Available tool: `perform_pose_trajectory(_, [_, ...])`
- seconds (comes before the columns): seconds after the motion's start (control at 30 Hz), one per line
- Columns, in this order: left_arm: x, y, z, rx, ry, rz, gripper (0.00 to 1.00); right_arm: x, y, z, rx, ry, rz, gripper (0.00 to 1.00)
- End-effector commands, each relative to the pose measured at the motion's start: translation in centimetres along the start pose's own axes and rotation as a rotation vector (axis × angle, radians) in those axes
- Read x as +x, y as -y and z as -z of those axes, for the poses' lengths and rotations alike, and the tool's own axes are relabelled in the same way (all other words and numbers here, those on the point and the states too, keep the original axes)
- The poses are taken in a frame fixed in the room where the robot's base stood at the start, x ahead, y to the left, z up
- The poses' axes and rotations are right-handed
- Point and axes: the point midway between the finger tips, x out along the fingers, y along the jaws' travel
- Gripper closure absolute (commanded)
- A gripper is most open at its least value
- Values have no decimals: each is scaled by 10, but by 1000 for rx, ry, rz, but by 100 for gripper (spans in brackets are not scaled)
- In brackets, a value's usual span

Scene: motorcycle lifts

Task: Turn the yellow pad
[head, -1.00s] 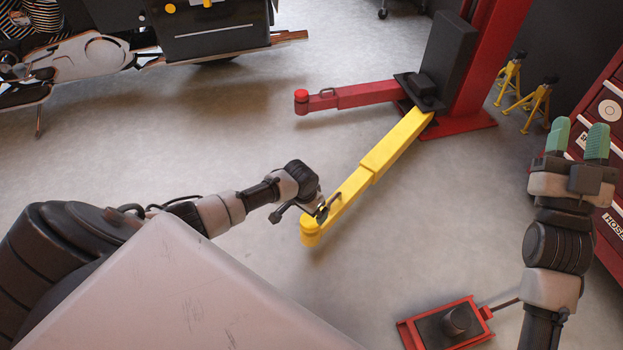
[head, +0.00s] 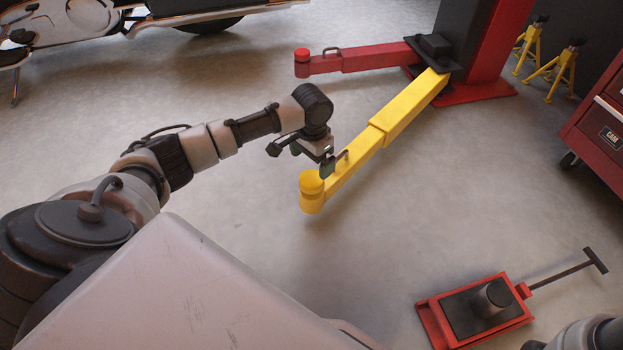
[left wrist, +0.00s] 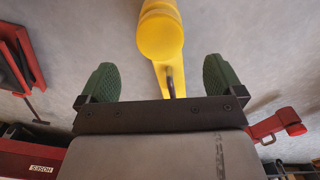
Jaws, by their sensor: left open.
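The yellow pad (head: 312,183) is a round cap on the free end of the yellow lift arm (head: 400,112). My left gripper (head: 312,159) is beside the pad in the head view, partly hidden by its own wrist. In the left wrist view the left gripper (left wrist: 160,78) is open and empty, with green fingers wide apart. There the pad (left wrist: 160,37) lies ahead of the fingertips, in line with the gap. No finger visibly touches it. My right gripper is out of view; only part of my right arm shows at the bottom right.
A red lift arm (head: 365,60) reaches left from the same red post (head: 497,45). A red floor jack (head: 475,310) stands at lower right. Yellow jack stands (head: 560,70) and a red tool cabinet (head: 600,120) are at right. Floor around the pad is clear.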

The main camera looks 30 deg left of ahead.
Motion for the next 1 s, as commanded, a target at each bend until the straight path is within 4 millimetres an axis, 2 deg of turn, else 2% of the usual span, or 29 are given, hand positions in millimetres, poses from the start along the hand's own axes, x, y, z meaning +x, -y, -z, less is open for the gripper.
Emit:
perform_pose_trajectory(0.03, [19, 0, 0, 0, 1, 0, 4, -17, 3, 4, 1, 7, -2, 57])
perform_pose_trajectory(0.3, [67, 0, 0, 0, 0, 1, 4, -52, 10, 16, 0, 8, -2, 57])
perform_pose_trajectory(0.43, [76, 0, 0, 0, -2, 1, 4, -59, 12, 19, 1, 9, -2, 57])
perform_pose_trajectory(0.7, [76, 0, 0, 0, -2, 1, 4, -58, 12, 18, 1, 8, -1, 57])
perform_pose_trajectory(0.77, [76, 0, 0, 0, -2, 1, 10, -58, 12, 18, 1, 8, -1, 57])
perform_pose_trajectory(1.0, [76, 0, 0, 0, -2, 1, 47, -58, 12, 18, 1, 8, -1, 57])
